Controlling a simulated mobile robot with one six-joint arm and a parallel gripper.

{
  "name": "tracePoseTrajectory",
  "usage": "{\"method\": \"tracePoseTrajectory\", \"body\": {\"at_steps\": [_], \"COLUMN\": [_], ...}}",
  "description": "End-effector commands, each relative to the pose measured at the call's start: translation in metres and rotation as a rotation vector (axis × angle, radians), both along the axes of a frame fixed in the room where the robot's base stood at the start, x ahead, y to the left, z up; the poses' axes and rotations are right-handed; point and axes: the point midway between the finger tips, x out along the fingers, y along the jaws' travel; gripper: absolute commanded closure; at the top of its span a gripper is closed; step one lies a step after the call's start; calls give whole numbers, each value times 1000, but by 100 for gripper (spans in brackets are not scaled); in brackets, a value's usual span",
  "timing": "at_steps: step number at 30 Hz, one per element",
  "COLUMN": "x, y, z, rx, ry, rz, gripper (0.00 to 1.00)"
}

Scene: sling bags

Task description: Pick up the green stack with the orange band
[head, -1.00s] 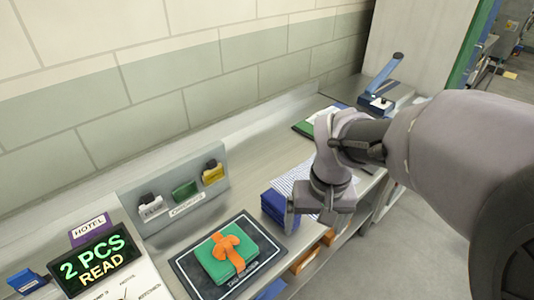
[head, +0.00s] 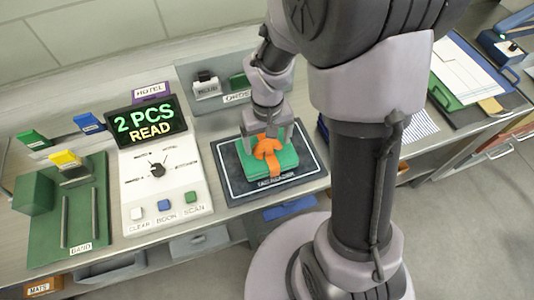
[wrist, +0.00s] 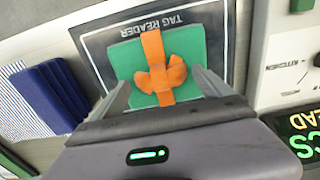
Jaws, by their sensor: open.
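The green stack (head: 284,163) with its orange band (head: 268,148) lies on the dark tag reader mat (head: 235,182). In the wrist view the green stack (wrist: 193,47) shows with the orange bow (wrist: 161,77) across its middle. My gripper (head: 268,137) is right above the stack, pointing down. In the wrist view the two fingers of my gripper (wrist: 163,88) are apart, one on either side of the stack's near part. I cannot tell whether the fingers touch it. The stack's far side is partly hidden by my gripper in the head view.
A white console (head: 160,190) with a "2 PCS READ" display (head: 148,122) stands left of the mat. A green band holder (head: 77,215) is further left. A dark blue stack (wrist: 50,95) lies beside the mat in the wrist view. A clipboard (head: 468,65) lies at the right.

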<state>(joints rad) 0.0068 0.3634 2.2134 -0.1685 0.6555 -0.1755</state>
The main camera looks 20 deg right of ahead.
Motion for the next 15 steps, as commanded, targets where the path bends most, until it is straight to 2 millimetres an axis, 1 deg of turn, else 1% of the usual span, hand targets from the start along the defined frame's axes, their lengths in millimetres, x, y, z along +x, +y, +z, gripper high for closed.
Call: {"method": "tracePoseTrajectory", "body": {"at_steps": [6, 8, 12, 14, 15], "x": [0, 0, 0, 0, 0], "y": [0, 0, 0, 0, 0], "z": [0, 0, 0, 0, 0], "rx": [0, 0, 0, 0, 0], "ry": [0, 0, 0, 0, 0], "rz": [0, 0, 0, 0, 0], "gripper": [11, 23, 50, 62, 70]}}
